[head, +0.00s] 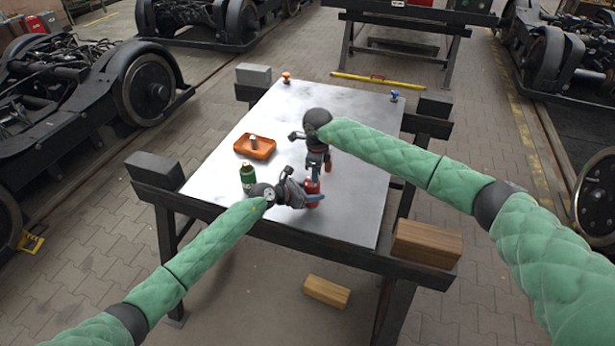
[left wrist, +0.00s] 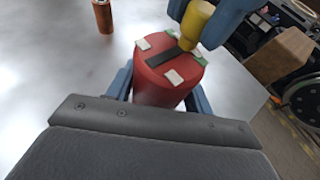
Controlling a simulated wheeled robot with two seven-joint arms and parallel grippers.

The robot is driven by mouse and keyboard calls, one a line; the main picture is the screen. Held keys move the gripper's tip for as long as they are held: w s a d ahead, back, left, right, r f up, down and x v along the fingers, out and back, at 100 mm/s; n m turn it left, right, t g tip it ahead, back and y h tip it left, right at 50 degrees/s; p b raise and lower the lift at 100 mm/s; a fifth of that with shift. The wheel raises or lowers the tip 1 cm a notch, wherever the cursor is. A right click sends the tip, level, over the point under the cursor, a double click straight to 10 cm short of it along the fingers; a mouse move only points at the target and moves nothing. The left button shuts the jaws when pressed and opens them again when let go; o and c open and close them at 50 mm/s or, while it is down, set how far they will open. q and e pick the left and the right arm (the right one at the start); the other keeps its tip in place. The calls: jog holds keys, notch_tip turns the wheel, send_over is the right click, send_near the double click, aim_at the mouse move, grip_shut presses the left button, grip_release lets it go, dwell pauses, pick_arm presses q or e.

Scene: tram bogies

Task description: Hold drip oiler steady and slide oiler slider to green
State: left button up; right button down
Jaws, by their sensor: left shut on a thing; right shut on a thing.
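The drip oiler (head: 312,187) is a red cylinder near the front of the metal table. In the left wrist view its top (left wrist: 160,68) has a black slot, two white patches and two green patches. My left gripper (head: 307,194) is shut around the oiler's body, with blue fingers on both sides. The oiler slider (left wrist: 195,25) is a yellow knob at the slot's end beside the green patches. My right gripper (head: 316,172) is shut on this knob from above, its blue fingers on either side. In the head view the grippers largely hide the oiler and knob.
A green bottle (head: 247,178) stands left of my left gripper. An orange tray (head: 241,148) with a small item lies behind it. An orange-brown cylinder (left wrist: 103,16) stands near the oiler. Orange (head: 286,77) and blue (head: 395,95) knobs sit at the table's far corners. The table's right side is clear.

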jog(key=c, duration=1.3)
grip_release()
jog(key=shift+o, duration=0.2)
notch_tip(320, 180, up, 12)
pick_arm(q)
jog(key=o, duration=1.1)
